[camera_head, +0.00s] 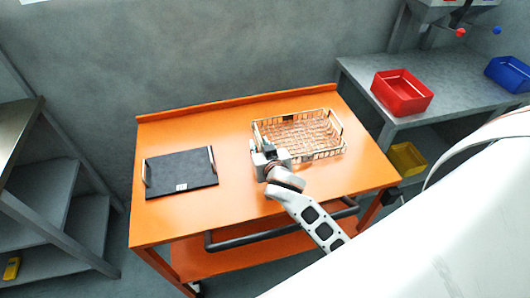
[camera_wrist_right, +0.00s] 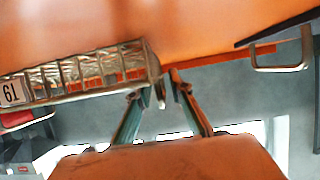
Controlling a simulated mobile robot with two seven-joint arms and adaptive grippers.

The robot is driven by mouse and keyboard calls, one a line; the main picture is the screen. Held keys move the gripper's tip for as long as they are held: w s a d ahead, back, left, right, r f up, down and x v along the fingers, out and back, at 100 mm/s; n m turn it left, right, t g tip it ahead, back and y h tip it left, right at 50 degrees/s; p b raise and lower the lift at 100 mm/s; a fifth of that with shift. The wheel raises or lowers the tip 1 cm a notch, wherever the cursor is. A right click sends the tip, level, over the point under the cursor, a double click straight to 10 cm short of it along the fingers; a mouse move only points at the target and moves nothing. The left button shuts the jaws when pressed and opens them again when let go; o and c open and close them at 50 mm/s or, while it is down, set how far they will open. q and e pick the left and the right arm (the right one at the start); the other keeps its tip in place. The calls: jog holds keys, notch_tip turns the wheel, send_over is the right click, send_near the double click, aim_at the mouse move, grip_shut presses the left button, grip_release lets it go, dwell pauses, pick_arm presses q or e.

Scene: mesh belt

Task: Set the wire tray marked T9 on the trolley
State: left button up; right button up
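The wire tray (camera_head: 333,152) appears to rest on the right part of the orange trolley (camera_head: 235,203), level, with a handle at its right end. In the right wrist view the tray (camera_wrist_right: 98,68) is at the left, and its label, T9 (camera_wrist_right: 12,91), shows upside down. My right gripper (camera_head: 262,148) is at the tray's left end. In the wrist view its fingers (camera_wrist_right: 169,90) converge close to the tray's end, with a narrow gap between the tips. Whether they grip the end handle is unclear. My left gripper is out of view.
A black tray (camera_head: 180,172) with metal handles lies on the trolley's left part, with bare orange surface between the trays. A grey bench (camera_head: 440,82) at the right bears a red bin (camera_head: 402,93) and a blue bin (camera_head: 508,74). Grey shelving (camera_head: 50,205) stands at the left.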

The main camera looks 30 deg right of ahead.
jog(key=v, duration=1)
jog(key=shift+s+r, duration=0.15)
jog(key=shift+s, duration=0.2)
jog(key=shift+a, duration=0.1)
